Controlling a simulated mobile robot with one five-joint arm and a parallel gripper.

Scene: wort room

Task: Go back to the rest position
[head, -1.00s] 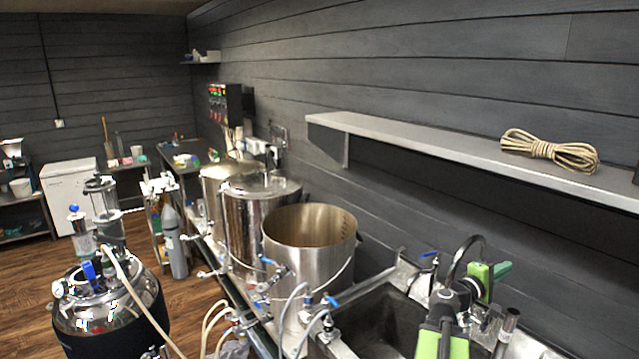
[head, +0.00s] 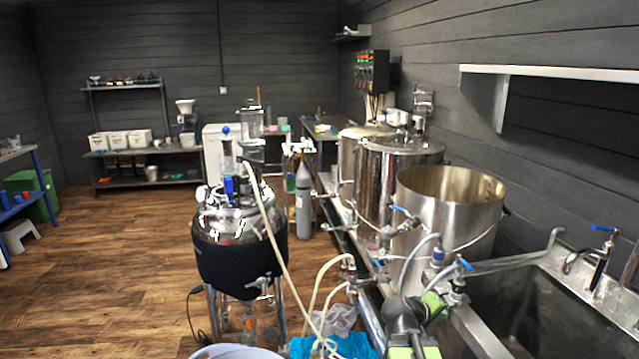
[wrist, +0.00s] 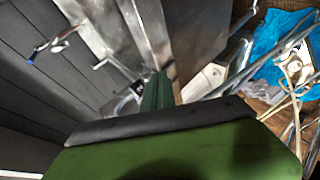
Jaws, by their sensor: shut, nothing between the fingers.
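My gripper (wrist: 156,92) shows in the wrist view as a narrow dark green finger beyond a broad green part with a black edge. It is shut and holds nothing. In the head view my folded green and dark grey arm is at the bottom right, in front of the steel sink (head: 520,305) and below the open steel kettle (head: 450,195). The fingertips cannot be made out there. In the wrist view the finger points toward steel surfaces and a blue cloth (wrist: 275,75) lies to the right.
A steel vessel with a black jacket (head: 240,250) stands left of the kettles. Pale hoses (head: 268,225) run down from it. A bucket rim (head: 235,352) is at the bottom. A shelf (head: 560,72) juts from the right wall. The wooden floor (head: 110,260) at left is clear.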

